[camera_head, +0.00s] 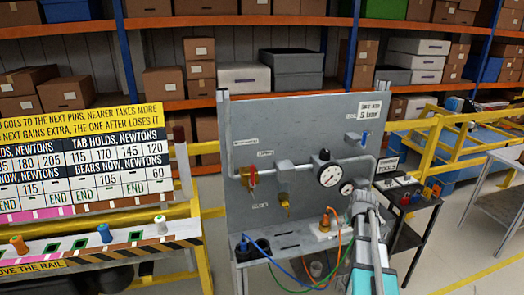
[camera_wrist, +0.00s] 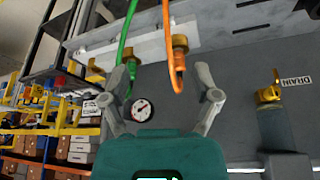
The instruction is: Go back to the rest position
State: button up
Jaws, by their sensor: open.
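My gripper (camera_wrist: 168,84) is open in the wrist view, its two fingers spread in front of the grey panel. An orange cable (camera_wrist: 171,50) with a brass fitting (camera_wrist: 180,42) shows between and beyond the fingers, and I see nothing held. A green cable (camera_wrist: 127,35) passes close to one finger; I cannot tell if they touch. In the head view my gripper (camera_head: 362,208) is at the right of the grey panel (camera_head: 290,115), below the small gauge (camera_head: 346,188). Its fingertips are small there.
The panel carries a pipe with a large gauge (camera_head: 330,175), a red-handled valve (camera_head: 249,177) and a brass drain valve (camera_wrist: 268,94). Blue and green cables hang at its base. A sign board (camera_head: 85,160) stands left, a dark cart (camera_head: 410,205) right. Open floor lies at the lower right.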

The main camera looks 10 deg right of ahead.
jog(key=s+a+n+g, duration=0.1)
jog(key=s+a, duration=0.3)
jog(key=a, duration=0.6)
jog(key=s+a+f+g, duration=0.1)
jog(key=s+a, duration=0.4)
jog(key=a, duration=0.5)
jog(key=s+a+n+g+y, duration=0.1)
jog(key=s+a+g, duration=0.1)
jog(key=s+a, duration=0.3)
jog(key=a, duration=0.4)
jog(key=shift+s+a+f+n, duration=0.2)
jog(key=shift+s+a+n, duration=0.1)
jog(key=shift+a, duration=0.1)
